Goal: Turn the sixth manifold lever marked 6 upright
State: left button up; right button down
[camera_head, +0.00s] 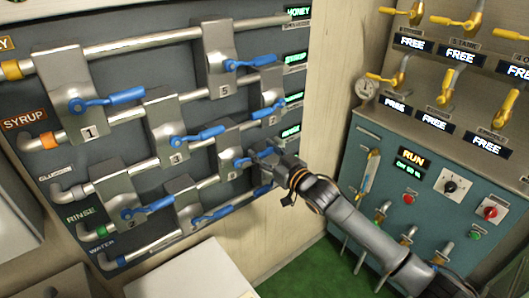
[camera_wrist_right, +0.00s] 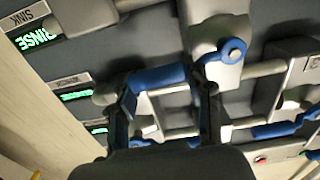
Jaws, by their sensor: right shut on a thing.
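The manifold's sixth valve (camera_head: 229,150) is a grey block with a blue lever (camera_head: 241,161) on its face. Its number is too small to read surely. The lever points to the right, along the pipe, not upright. My right gripper (camera_head: 268,160) is at the lever's outer end and hides part of it. In the wrist view the right gripper (camera_wrist_right: 165,88) has its two fingers shut on the blue lever's grip (camera_wrist_right: 158,77). The lever's round pivot (camera_wrist_right: 233,50) shows up and to the right of the fingers. My left gripper is not in view.
Other blue levers sit close by, including valve 3's (camera_head: 200,135), valve 5's (camera_head: 247,62) and one below (camera_head: 212,216). A pale wall (camera_head: 328,80) stands right of the manifold. A teal control cabinet (camera_head: 385,150) stands further right. A white box (camera_head: 190,275) is below.

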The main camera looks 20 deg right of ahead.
aim_at(262, 152)
jog(key=r+n+p, duration=0.1)
jog(key=n, duration=0.1)
jog(key=a+r+n+p, duration=0.1)
jog(key=r+n, duration=0.1)
jog(key=shift+s, duration=0.15)
jog(key=n, duration=0.1)
jog(key=a+r+n+p, duration=0.1)
jog(key=n, duration=0.1)
jog(key=r+n+p, duration=0.1)
jog(key=shift+s+a+r+n, duration=0.2)
jog(key=shift+s+a+n, duration=0.1)
jog(key=shift+s+a, duration=0.1)
jog(key=shift+s+a+r+n+p, duration=0.15)
jog(key=shift+a+r+n+p, duration=0.3)
jog(key=shift+n, duration=0.45)
jog(key=a+n, duration=0.1)
jog(key=n+p, duration=0.1)
jog(key=shift+s+a+r+n, duration=0.2)
jog(key=shift+s+a+n, duration=0.05)
jog(key=shift+a+n, duration=0.15)
jog(key=shift+s+a+r+n+p, duration=0.1)
jog(key=shift+s+a+n+p, duration=0.1)
jog(key=shift+a+n, duration=0.25)
jog(key=shift+s+a+n+p, duration=0.1)
jog(key=shift+a+n+p, duration=0.15)
jog(key=shift+n, duration=0.4)
jog(key=shift+s+a+n, duration=0.2)
jog(key=shift+a+n, duration=0.45)
jog(key=shift+n, duration=0.35)
